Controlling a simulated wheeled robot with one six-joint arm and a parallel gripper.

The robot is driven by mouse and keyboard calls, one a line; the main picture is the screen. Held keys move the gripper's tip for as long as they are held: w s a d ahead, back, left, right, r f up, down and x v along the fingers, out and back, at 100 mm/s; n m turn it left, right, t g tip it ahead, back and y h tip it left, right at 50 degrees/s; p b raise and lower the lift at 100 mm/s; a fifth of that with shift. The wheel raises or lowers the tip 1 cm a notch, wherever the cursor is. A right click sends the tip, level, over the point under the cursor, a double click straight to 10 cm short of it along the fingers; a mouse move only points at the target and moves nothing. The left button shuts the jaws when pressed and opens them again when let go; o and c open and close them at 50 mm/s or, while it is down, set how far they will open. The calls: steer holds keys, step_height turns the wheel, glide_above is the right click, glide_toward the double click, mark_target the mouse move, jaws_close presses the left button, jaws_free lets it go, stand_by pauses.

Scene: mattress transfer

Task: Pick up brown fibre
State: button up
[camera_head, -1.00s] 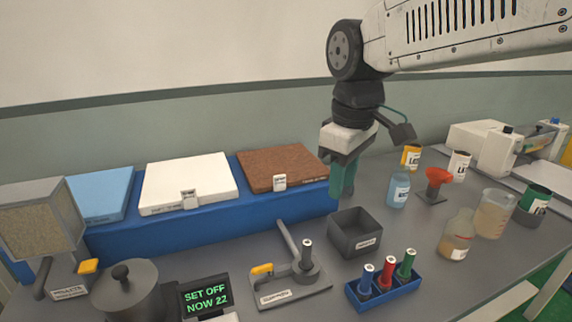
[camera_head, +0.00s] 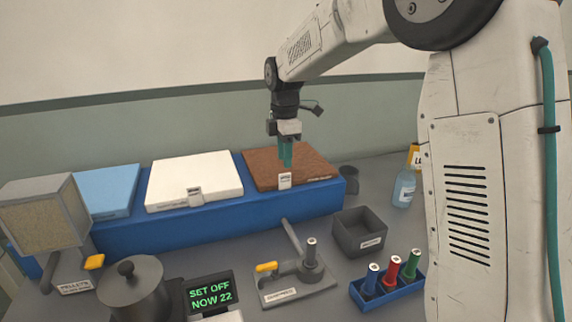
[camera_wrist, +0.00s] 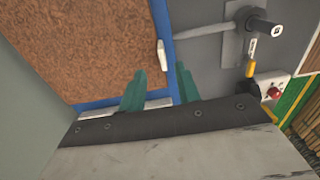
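The brown fibre slab (camera_head: 262,168) lies flat on the right end of the long blue stand, with a small white tag (camera_head: 285,181) at its front edge. In the wrist view the brown fibre (camera_wrist: 90,50) fills the upper left, edged by blue. My gripper (camera_head: 286,165) points down over the slab's right half in the head view; its green fingers stand a little apart with nothing between them. I cannot tell whether the fingertips touch the slab. The wrist view shows the two green fingertips (camera_wrist: 160,80) apart near the slab's edge.
A white slab (camera_head: 193,180) and a blue slab (camera_head: 105,190) lie left of the brown one on the blue stand (camera_head: 225,215). In front stand a clamp (camera_head: 295,275), a dark open box (camera_head: 360,232) and a rack of coloured tubes (camera_head: 388,285). A bottle (camera_head: 403,188) stands right.

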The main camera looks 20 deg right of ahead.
steer(key=f, duration=0.4)
steer(key=shift+s+f, duration=0.2)
steer(key=shift+f, duration=0.05)
steer(key=shift+c, duration=0.3)
jaws_close()
steer(key=shift+r, duration=0.1)
